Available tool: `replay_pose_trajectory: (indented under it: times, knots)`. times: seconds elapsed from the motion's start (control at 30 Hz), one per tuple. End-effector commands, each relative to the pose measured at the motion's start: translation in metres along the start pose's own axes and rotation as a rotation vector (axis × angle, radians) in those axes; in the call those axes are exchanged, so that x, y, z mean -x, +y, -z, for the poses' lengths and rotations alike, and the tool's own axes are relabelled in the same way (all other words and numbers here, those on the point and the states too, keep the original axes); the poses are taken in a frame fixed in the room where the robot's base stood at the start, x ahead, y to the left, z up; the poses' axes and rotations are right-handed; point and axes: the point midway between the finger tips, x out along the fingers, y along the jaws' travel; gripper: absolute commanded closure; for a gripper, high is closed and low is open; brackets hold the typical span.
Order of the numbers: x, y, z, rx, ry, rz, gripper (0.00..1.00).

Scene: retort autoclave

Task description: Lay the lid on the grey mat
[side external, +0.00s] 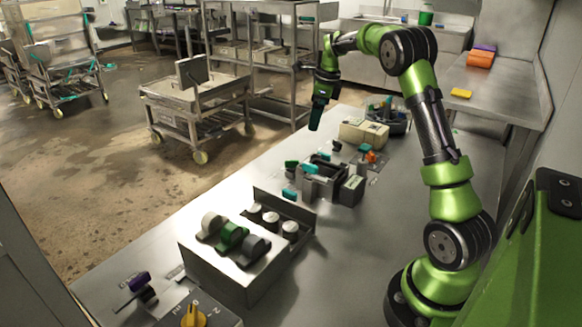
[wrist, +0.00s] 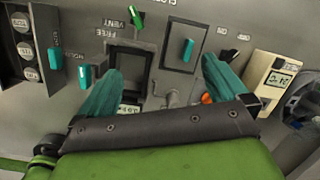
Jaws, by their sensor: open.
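My gripper (side external: 316,124) hangs above the far part of the steel bench, its fingers pointing down. In the wrist view my gripper (wrist: 162,70) has its two teal fingers wide apart with nothing held between them. Ahead of the right finger is a grey square plate with an upright teal handle (wrist: 188,50), set within a dark border; it looks like the lid. Left of it is a dark square frame (wrist: 130,58), partly hidden by the left finger. I cannot clearly pick out the grey mat.
A box with grey, green and dark knobs (side external: 232,236) stands nearer the camera. A cream box with a display (wrist: 275,80) is right of my gripper. A small orange part (side external: 371,157) lies near the cream box. A yellow dial (side external: 194,316) is at the front edge.

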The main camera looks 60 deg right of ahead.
Motion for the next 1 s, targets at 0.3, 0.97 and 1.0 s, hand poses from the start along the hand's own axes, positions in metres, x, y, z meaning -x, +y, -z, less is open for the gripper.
replay_pose_trajectory:
  times: [0.3,0.97,1.0]
  knots:
    - [0.097,0.174,-0.036,0.983,-0.181,0.126,0.0]
    - [0.103,0.376,0.052,2.339,-0.211,0.538,0.0]
    - [0.102,0.376,0.052,2.344,-0.21,0.539,0.0]
